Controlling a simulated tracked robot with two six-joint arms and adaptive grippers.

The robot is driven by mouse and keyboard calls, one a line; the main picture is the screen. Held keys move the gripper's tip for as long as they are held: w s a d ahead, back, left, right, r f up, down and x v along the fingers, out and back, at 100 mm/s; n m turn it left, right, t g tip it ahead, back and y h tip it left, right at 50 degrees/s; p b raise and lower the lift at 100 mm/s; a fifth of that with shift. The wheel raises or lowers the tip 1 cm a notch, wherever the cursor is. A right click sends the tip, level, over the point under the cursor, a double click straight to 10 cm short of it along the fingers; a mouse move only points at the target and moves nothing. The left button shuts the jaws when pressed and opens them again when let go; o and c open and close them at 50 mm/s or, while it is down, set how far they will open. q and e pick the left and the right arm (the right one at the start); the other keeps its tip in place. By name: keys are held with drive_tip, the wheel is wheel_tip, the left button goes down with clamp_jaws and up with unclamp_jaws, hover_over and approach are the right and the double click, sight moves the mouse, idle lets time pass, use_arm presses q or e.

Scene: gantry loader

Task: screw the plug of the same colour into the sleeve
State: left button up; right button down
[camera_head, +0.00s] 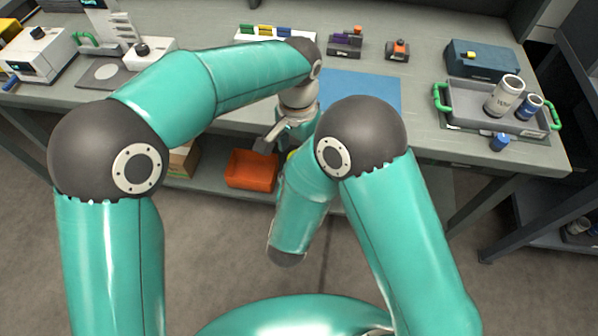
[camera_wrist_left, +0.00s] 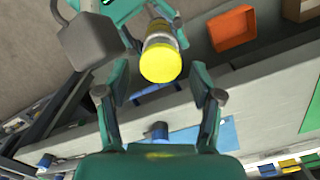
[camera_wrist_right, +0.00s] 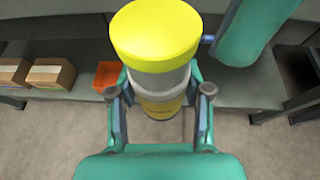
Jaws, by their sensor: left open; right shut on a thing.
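A cylinder with a broad yellow end (camera_wrist_right: 155,35), a grey middle (camera_wrist_right: 160,82) and a yellow band lower down shows in the right wrist view. My right gripper (camera_wrist_right: 157,95) is shut on it. In the left wrist view its yellow end (camera_wrist_left: 160,63) faces the camera, with the paler body behind. My left gripper (camera_wrist_left: 159,82) is open, its fingers on either side of and below that end, with a gap visible. I cannot tell whether the yellow end is a plug seated in a sleeve. In the head view my arms hide most of it.
The bench carries a blue mat (camera_head: 372,88), a rack (camera_head: 244,37) with coloured pieces, and a grey tray (camera_head: 470,115) with green handles holding cans. A blue piece (camera_head: 500,142) stands near the front edge. An orange bin (camera_head: 251,170) is on the lower shelf.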

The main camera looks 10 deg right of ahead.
use_arm(q)
drive_tip(key=n, duration=0.4)
drive_tip(key=shift+r, duration=0.35)
drive_tip(key=n, duration=0.2)
drive_tip(key=r+n, duration=0.1)
drive_tip(key=n, duration=0.2)
drive_tip(key=shift+a+r, duration=0.1)
drive_tip(key=shift+w+r+n, duration=0.1)
drive_tip(key=shift+r+n, duration=0.35)
drive_tip(key=shift+n, duration=0.35)
drive_tip(key=shift+d+r, duration=0.2)
drive_tip(key=shift+r, duration=0.1)
drive_tip(key=shift+f, duration=4.05)
drive_tip(key=shift+c, duration=0.2)
